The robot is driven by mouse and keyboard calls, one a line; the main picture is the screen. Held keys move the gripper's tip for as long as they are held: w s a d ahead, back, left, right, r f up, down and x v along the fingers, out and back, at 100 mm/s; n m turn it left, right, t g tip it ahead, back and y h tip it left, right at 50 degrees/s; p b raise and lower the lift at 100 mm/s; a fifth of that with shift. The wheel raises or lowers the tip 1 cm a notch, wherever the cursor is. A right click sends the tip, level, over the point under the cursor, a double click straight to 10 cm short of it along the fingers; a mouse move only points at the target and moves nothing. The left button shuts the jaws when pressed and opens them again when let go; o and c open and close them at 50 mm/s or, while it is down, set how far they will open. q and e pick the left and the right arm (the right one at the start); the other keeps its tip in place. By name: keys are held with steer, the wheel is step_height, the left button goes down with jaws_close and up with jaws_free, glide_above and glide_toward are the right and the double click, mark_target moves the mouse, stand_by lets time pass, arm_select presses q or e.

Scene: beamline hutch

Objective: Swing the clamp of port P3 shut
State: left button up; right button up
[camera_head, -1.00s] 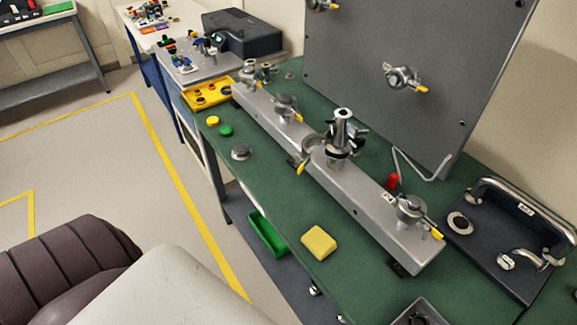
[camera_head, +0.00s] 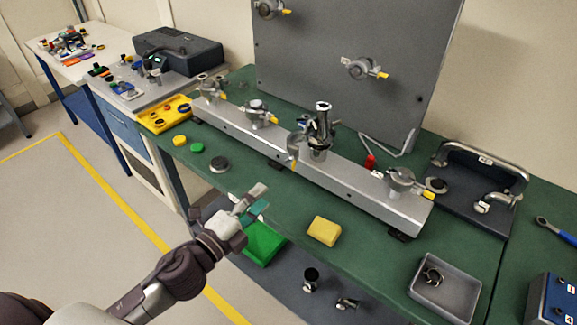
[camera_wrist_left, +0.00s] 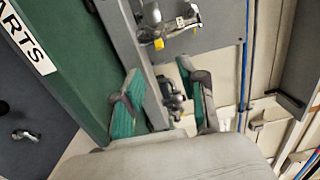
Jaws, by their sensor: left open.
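A long grey metal rail (camera_head: 345,187) with several ports lies on the green bench. A tall silver fitting (camera_head: 320,128) stands upright on its middle port. Beside its base on the left, a clamp (camera_head: 295,147) hangs swung open with its yellow tip down. I cannot read a P3 label here. My left gripper (camera_head: 257,198), with teal finger pads, is open and empty. It is in front of the bench's near edge, apart from the clamp. In the left wrist view its fingers (camera_wrist_left: 160,94) are spread, with the rail beyond. My right gripper is not in view.
A yellow sponge (camera_head: 324,231) and a grey bin (camera_head: 445,288) lie on the bench's near side. A grey upright panel (camera_head: 350,100) with clamped ports stands behind the rail. A dark plate with metal handles (camera_head: 478,185) is at right. A green tray (camera_head: 262,244) sits below the edge.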

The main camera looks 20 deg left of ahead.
mark_target(294, 163)
arm_select(q)
steer(key=p+x, duration=0.3)
steer(key=x, duration=1)
steer(key=shift+w+f+p, duration=0.1)
steer(key=shift+w+p, duration=0.2)
steer(key=shift+p, duration=0.05)
steer(key=shift+c, duration=0.4)
jaws_close()
